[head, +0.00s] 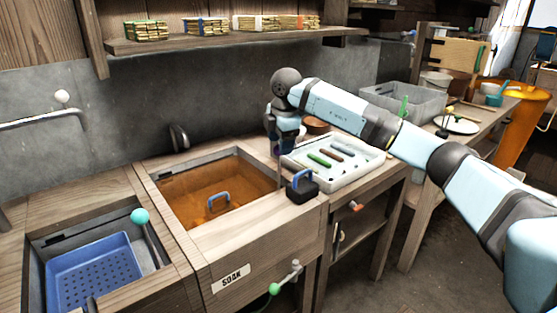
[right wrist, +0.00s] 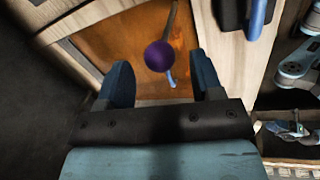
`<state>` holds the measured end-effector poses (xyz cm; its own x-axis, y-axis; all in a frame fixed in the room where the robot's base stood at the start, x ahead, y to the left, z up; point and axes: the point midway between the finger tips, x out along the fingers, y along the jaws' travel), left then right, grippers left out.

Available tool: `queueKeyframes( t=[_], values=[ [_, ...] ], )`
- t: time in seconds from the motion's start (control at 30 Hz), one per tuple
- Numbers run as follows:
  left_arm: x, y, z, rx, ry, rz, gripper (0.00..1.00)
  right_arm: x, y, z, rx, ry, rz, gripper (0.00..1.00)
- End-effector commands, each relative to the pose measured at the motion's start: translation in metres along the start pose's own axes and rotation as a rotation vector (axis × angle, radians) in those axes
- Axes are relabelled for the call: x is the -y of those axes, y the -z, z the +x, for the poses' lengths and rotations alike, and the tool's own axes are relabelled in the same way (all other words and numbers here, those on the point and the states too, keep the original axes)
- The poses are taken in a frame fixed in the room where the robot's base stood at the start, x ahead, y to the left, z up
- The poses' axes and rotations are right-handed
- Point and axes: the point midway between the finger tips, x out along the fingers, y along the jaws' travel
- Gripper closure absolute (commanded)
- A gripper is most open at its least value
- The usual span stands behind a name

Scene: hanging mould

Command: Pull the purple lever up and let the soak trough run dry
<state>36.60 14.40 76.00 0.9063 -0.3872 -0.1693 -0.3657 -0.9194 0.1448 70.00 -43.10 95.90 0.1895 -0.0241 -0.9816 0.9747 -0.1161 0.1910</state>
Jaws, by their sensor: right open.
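The soak trough (head: 262,197) is a wooden basin with a "SOAK" label, holding orange-brown liquid with a blue handle (head: 218,198) showing in it. My right gripper (head: 284,147) is over its right back corner, pointing down. In the right wrist view the purple lever's round knob (right wrist: 159,56) shows between the two open fingers (right wrist: 163,80), with its thin rod running up the picture. I cannot tell whether the fingers touch the knob. In the head view the gripper mostly hides the knob.
A dark block with a blue handle (head: 301,187) stands on the trough's right rim, close to my gripper. A white tray (head: 350,168) with coloured pieces is to the right. A left basin holds a blue perforated tray (head: 95,272) beside a teal-knobbed lever (head: 140,216). A green-knobbed handle (head: 275,288) sticks out in front.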

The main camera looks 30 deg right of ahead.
Motion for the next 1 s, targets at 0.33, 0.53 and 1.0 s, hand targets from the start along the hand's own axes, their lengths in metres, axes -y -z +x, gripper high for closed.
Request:
queueKeyframes(
  t=[0.33,0.53,1.0],
  values=[
    [-0.009,0.02,0.003,-0.106,-0.034,-0.015,0.57,0.0,0.0,0.049,-0.001,0.001,0.0,0.4],
    [-0.012,0.024,0.004,-0.119,-0.042,-0.017,0.57,0.0,0.0,0.053,-0.001,-0.001,0.0,0.4],
    [-0.011,0.022,0.003,-0.114,-0.04,-0.013,0.57,0.0,0.0,0.052,-0.002,0.0,-0.001,1.0]
  ],
)
